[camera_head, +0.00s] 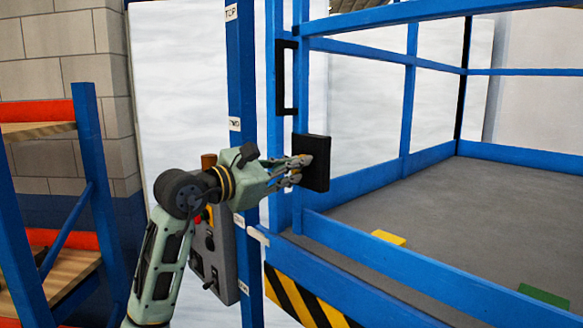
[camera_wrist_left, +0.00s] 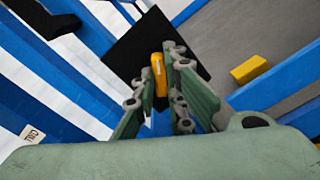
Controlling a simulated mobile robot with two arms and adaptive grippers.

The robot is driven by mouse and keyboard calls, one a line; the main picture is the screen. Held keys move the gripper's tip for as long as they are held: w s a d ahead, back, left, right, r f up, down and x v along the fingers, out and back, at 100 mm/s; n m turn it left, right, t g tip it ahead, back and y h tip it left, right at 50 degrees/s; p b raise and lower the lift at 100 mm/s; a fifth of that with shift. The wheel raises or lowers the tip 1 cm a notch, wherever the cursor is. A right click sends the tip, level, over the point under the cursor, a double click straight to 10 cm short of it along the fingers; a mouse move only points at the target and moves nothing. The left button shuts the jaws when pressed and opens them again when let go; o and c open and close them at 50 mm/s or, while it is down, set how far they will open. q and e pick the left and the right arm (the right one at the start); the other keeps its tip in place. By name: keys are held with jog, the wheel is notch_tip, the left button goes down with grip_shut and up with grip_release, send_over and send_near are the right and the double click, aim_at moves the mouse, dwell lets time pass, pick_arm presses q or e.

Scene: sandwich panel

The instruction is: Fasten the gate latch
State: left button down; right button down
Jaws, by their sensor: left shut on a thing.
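The gate latch is a black plate (camera_head: 316,165) on the blue gate post, with a small yellow latch knob (camera_wrist_left: 158,75) on its face. The plate also shows in the left wrist view (camera_wrist_left: 133,47). My left gripper (camera_head: 300,168) reaches the plate from the left. In the left wrist view its fingers (camera_wrist_left: 166,90) are shut on the yellow knob, one on each side of it. In the head view the fingers cover most of the knob. My right gripper is in neither view.
A black gate handle (camera_head: 287,77) stands above the latch. A grey control box (camera_head: 215,250) hangs below my left wrist. Blue rails (camera_head: 385,265) enclose a grey platform floor (camera_head: 480,200) with a yellow block (camera_head: 389,238) and a green block (camera_head: 543,295). A blue-orange rack (camera_head: 90,150) stands left.

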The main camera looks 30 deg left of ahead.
pick_arm(q)
jog(key=shift+n+b, duration=1.25)
jog(key=shift+n, duration=2.05)
jog(key=c, duration=1.8)
grip_release()
